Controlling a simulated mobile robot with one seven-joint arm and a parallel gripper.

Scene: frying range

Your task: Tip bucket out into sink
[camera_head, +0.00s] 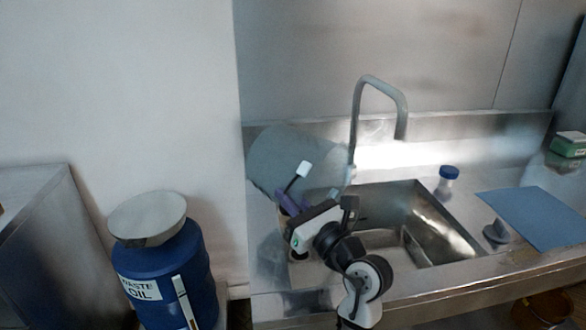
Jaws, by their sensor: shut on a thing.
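The bucket (280,150) looks grey and partly see-through. It is tilted well over at the back left of the sink, with one end reaching toward the faucet. The sink (433,207) is a square steel basin set in the counter. My gripper (290,203) is at the near lower side of the bucket, by the sink's left edge, and is shut on it. My arm hides the sink's front left part and some of the bucket. The exact grip point and the inside of the bucket are not clear.
A curved faucet (358,110) rises behind the sink, close to the bucket. A blue-capped bottle (446,184) and a blue board (536,216) are on the right. A blue waste oil drum (165,268) with a funnel (147,214) stands left.

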